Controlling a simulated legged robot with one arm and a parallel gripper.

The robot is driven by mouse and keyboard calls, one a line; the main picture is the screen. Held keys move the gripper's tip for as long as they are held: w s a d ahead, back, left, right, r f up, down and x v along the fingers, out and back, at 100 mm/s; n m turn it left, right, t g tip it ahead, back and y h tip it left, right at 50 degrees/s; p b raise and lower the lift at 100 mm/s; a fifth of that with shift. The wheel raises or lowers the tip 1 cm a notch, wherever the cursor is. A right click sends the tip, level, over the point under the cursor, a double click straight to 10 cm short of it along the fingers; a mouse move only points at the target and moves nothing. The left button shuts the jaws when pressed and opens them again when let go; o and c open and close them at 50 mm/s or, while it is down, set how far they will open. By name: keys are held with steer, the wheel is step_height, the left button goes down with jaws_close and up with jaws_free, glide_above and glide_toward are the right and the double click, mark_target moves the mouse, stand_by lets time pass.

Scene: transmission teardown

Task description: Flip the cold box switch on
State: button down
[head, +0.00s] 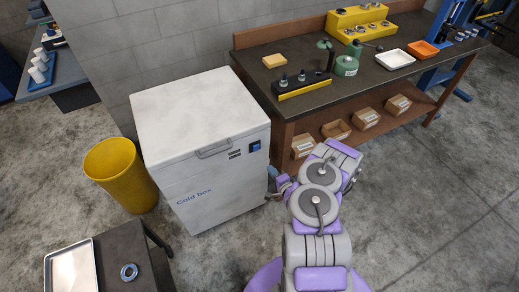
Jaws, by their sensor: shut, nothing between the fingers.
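The cold box (192,173) is a white chest with blue "Cold box" lettering, standing against the grey wall left of centre. Its lid is down, with a grey handle at the front edge. The blue switch (254,146) sits on the upper right of its front face; its on or off position is too small to tell. My gripper (271,183) is shut and empty, beside the box's right front edge and below the switch. My arm's purple and grey links partly hide it.
A yellow bin (122,175) stands left of the box. A dark cart (125,252) with a tray and a metal ring is at the lower left. A workbench (390,85) with parts on top and cardboard boxes below stands right of the box. Floor at the right is clear.

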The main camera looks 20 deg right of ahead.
steer(key=shift+s+d+f+m+t+h, duration=0.15)
steer(key=shift+s+f+m, duration=0.1)
steer(key=shift+s, duration=0.1)
steer(key=shift+s+d+f+m+t+h, duration=0.1)
steer(key=shift+s+d+m+t+h, duration=0.05)
steer(key=shift+s+m, duration=0.15)
steer(key=b, duration=0.5)
glide_toward(257, 148)
steer(key=w, duration=0.3)
steer(key=w+f, duration=0.1)
steer(key=w, duration=0.1)
steer(key=shift+w+a, duration=0.15)
steer(key=shift+w, duration=0.05)
steer(key=shift+w+r, duration=0.15)
steer(key=shift+w, duration=0.35)
